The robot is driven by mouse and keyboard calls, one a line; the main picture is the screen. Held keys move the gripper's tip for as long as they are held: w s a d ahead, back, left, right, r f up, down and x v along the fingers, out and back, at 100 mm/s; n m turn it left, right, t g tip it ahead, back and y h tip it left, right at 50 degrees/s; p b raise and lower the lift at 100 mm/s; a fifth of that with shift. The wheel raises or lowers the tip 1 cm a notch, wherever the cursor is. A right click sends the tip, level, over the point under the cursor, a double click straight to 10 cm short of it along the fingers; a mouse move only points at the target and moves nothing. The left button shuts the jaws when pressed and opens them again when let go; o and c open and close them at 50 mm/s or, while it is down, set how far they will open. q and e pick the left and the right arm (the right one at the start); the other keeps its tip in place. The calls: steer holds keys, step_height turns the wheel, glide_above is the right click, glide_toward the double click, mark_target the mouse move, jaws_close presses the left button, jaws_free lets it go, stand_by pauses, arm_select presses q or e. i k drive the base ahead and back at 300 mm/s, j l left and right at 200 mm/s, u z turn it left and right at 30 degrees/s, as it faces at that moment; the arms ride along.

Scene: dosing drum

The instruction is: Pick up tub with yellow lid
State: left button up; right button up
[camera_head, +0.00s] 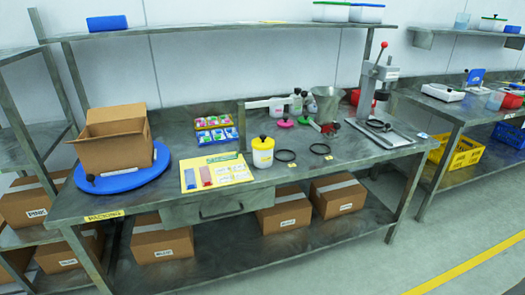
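The tub with yellow lid (263,152) stands upright on the steel workbench, near the middle of its front half. It has a white body, a yellow lid and a dark knob on top. A yellow sheet with cards (217,172) lies just left of it, and a black ring (285,155) lies just right of it. Neither of my grippers shows in the head view.
An open cardboard box (113,141) sits on a blue disc (125,179) at the bench's left. A press with a red knob (378,82) stands at the right. A metal jug (326,102) and bottles (296,101) stand behind. A shelf (220,29) runs above.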

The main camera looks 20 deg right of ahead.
mark_target(261, 159)
steer(key=i+l, duration=0.15)
steer(key=l, duration=0.2)
steer(key=i+l, duration=0.2)
steer(key=l, duration=0.2)
steer(key=i+l, duration=0.15)
steer(key=l, duration=0.2)
